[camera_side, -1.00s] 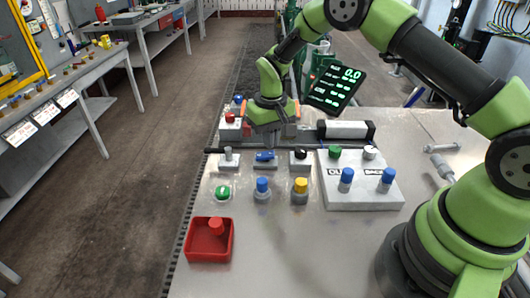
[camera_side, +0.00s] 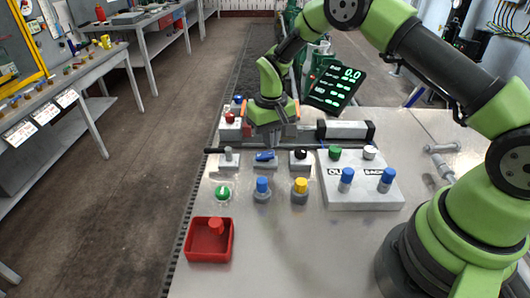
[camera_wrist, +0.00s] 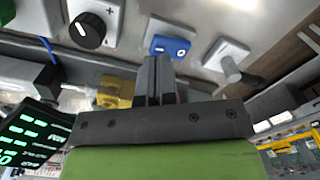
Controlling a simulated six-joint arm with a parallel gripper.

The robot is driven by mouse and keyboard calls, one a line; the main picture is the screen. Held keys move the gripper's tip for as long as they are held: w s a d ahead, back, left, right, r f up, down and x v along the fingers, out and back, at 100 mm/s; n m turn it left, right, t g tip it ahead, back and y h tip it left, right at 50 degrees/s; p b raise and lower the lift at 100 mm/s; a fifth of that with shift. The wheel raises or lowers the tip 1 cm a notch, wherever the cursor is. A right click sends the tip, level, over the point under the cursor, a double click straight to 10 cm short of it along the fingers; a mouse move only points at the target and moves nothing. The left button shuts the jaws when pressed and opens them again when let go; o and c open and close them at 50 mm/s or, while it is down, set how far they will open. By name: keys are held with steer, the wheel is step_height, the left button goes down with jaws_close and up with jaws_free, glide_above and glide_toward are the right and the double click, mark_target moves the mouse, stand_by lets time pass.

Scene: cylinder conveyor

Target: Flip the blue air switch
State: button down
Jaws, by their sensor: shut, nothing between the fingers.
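The blue air switch (camera_side: 265,156) is a small rocker on a grey base, in the middle of the back row of controls in the side view. In the wrist view the blue switch (camera_wrist: 170,47) shows white marks and lies just beyond my fingertips. My gripper (camera_side: 270,143) points down just behind the switch in the side view, very close to it. In the wrist view its two dark fingers (camera_wrist: 158,62) are together with nothing between them. I cannot tell whether they touch the switch.
A grey lever (camera_side: 228,157) stands left of the switch and a black knob (camera_side: 300,153) right of it. In front are a green button (camera_side: 222,192), a blue knob (camera_side: 262,188) and a yellow knob (camera_side: 300,188). A red tray (camera_side: 208,250) sits front left.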

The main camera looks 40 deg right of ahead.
mark_target(270, 153)
steer(key=shift+f, duration=1.3)
stand_by(0.8)
steer(key=shift+r, duration=3.5)
